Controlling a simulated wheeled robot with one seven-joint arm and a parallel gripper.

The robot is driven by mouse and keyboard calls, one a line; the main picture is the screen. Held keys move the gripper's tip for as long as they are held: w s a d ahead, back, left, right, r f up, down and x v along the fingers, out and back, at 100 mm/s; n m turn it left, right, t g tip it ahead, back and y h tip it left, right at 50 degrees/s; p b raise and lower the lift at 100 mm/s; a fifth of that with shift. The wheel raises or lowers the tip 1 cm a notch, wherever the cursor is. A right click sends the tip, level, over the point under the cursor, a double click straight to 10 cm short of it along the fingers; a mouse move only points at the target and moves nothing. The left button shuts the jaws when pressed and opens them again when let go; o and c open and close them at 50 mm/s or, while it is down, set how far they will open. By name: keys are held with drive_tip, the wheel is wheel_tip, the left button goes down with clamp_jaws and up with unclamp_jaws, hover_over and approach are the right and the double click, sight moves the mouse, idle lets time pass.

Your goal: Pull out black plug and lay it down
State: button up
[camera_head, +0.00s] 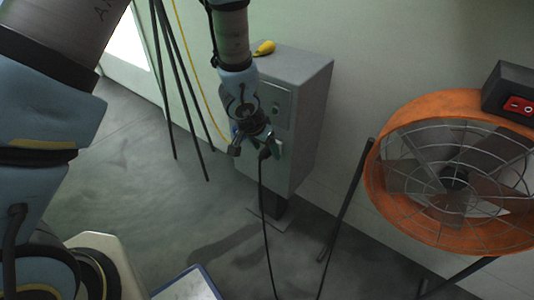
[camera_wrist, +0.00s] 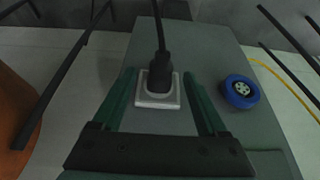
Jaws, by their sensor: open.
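The black plug (camera_wrist: 160,78) sits in a white square socket (camera_wrist: 157,102) on the front of a grey cabinet (camera_head: 310,100). Its black cable runs away from it, and in the head view the cable (camera_head: 264,205) hangs down to the floor. My gripper (camera_wrist: 159,88) is open, with one green finger on each side of the plug and a gap showing on both sides. In the head view my gripper (camera_head: 268,148) is at the cabinet front and hides most of the plug and socket.
A blue round socket (camera_wrist: 241,91) is on the cabinet beside the white one. A yellow connector (camera_head: 264,48) lies on the cabinet top; a yellow cable (camera_head: 190,70) hangs left. An orange fan (camera_head: 374,180) stands right. Dark poles (camera_head: 168,80) stand left.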

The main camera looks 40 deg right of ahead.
drive_tip(key=shift+f, duration=0.1)
clamp_jaws()
idle(0.6)
